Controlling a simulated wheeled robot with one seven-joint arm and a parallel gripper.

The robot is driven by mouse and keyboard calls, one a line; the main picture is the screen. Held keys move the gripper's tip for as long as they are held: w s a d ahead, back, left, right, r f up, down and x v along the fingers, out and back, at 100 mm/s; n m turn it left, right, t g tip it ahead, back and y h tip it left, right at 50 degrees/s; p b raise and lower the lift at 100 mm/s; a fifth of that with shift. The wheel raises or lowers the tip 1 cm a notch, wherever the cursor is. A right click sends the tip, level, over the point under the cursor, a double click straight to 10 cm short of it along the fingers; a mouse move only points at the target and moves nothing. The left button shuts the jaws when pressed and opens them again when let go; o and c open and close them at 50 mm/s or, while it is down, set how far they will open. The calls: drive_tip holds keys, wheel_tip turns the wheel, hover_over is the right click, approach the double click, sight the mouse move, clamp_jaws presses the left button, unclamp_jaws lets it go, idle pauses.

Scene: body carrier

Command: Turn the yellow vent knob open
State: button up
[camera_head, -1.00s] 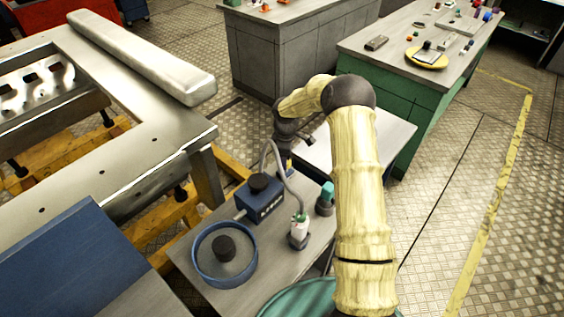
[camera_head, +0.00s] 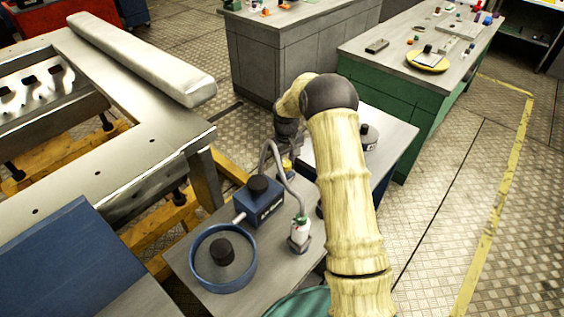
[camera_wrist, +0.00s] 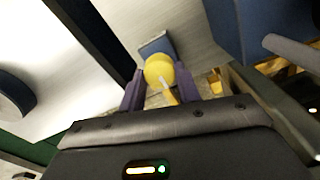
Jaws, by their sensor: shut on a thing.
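The yellow vent knob (camera_wrist: 159,70) is round, with a pale raised bar across it pointing down and right in the wrist view. It sits by a small blue block (camera_wrist: 157,46). My gripper (camera_wrist: 160,84) has its two dark fingers on either side of the knob and is shut on it. The fingers themselves are hard to make out there. I cannot tell how far the knob is turned.
A grey hose loops from the pump box to a white bottle (camera_head: 300,229). A blue ring-shaped dish (camera_head: 223,258) stands at the bench's front left. A steel frame (camera_head: 120,165) is at left. Green (camera_head: 395,100) and grey (camera_head: 290,60) cabinets stand behind. Floor at right is clear.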

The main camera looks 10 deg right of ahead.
sight(286, 164)
drive_tip(key=shift+s+d+f+m, duration=0.2)
drive_tip(key=shift+s+f+m, duration=0.05)
drive_tip(key=shift+s+m, duration=0.05)
drive_tip(key=o, duration=1)
drive_tip(key=shift+r, duration=0.15)
drive_tip(key=shift+a, duration=0.1)
drive_tip(key=shift+w, duration=0.1)
wheel_tip(286, 164, up, 17)
drive_tip(key=shift+r+b, duration=0.2)
drive_tip(key=shift+b, duration=0.95)
drive_tip(key=s+f+m+t, duration=0.1)
drive_tip(key=s, duration=0.9)
drive_tip(key=s+a+f+m, duration=0.1)
drive_tip(key=s+f, duration=0.1)
drive_tip(key=s, duration=0.7)
drive_tip(key=s+f+m+t, duration=0.1)
drive_tip(key=s, duration=0.9)
drive_tip(key=shift+s+a+f+t, duration=0.25)
drive_tip(key=shift+s+f+t, duration=0.05)
drive_tip(key=shift+f, duration=0.05)
